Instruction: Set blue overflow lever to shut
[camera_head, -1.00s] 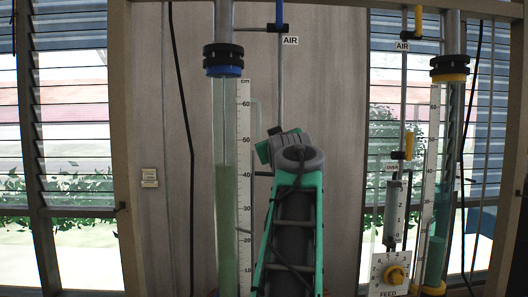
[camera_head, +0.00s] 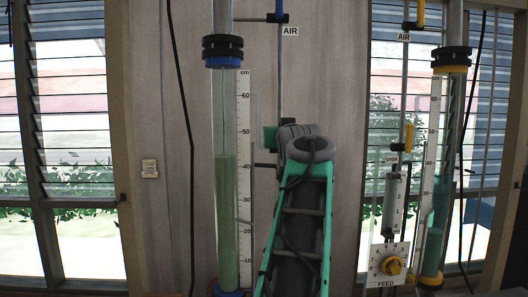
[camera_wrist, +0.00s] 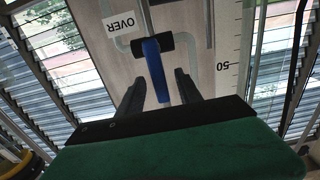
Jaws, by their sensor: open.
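The blue overflow lever (camera_wrist: 156,68) shows in the wrist view below a dark valve body on a thin pipe, beside the upside-down OVER label (camera_wrist: 121,24). It points toward my gripper. My gripper (camera_wrist: 159,77) is open, with one dark finger on each side of the lever in the picture. I cannot tell whether either finger touches it. In the head view my arm stands in front of the panel and hides this lever and my fingertips. The tall left tube (camera_head: 226,190) with a blue collar holds greenish liquid.
A blue AIR lever (camera_head: 279,10) is at the top, beside its AIR label (camera_head: 290,31). The scale ruler (camera_head: 244,170) stands close left of my arm. At right are a yellow-collared tube (camera_head: 438,200), a yellow OVER lever (camera_head: 408,138) and a yellow FEED knob (camera_head: 392,266).

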